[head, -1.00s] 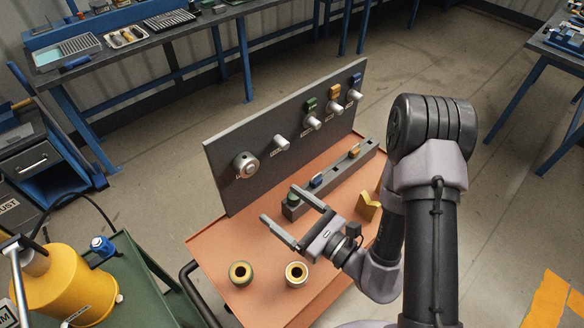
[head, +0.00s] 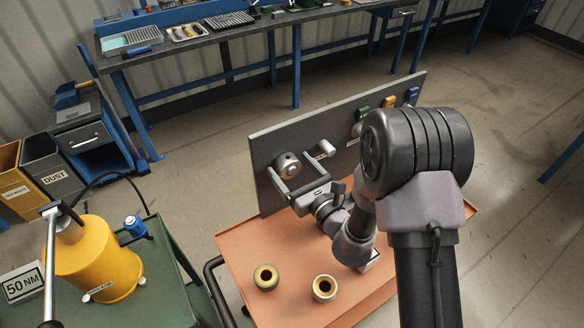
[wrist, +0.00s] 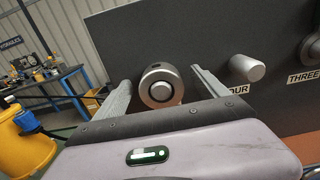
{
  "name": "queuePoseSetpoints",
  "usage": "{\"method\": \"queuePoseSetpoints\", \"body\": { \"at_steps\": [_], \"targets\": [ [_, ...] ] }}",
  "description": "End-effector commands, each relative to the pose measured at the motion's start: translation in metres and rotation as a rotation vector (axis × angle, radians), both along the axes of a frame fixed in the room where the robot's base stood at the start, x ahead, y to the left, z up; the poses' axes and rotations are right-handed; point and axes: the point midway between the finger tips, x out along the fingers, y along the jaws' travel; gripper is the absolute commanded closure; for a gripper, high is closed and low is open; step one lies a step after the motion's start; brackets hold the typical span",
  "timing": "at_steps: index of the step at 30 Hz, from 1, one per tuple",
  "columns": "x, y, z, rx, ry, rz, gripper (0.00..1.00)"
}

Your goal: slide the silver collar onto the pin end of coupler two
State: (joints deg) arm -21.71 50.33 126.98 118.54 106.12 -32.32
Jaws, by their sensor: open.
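A round silver collar (head: 288,164) with a small side hole sits at the left end of the upright dark panel (head: 268,142). In the wrist view the collar (wrist: 160,87) shows face-on, between my two fingers. My gripper (head: 288,176) is open, its fingers on either side of the collar; I cannot tell whether they touch it. A bare grey pin labelled FOUR (wrist: 247,68) stands to the right, then a fitting labelled THREE (wrist: 311,48). My arm partly covers the panel's right half in the head view; I cannot read a label for coupler two.
An olive ring (head: 266,278) and a pale ring with a yellow inside (head: 324,288) stand on the orange cart top (head: 240,258). A green cart (head: 165,290) with a yellow canister (head: 100,262) stands at left. A workbench (head: 205,42) lies behind the panel.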

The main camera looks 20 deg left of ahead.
Motion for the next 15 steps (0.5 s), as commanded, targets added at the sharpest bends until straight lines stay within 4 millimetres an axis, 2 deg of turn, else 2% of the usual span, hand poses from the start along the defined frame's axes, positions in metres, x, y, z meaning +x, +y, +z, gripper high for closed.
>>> {"method": "queuePoseSetpoints", "body": {
  "at_steps": [7, 15],
  "targets": [
    [0.0007, 0.0008, 0.0, 0.0, 0.0, 0.0, 0.19],
    [0.0007, 0.0006, 0.0001, -0.001, -0.001, 0.0, 0.72]
  ]
}}
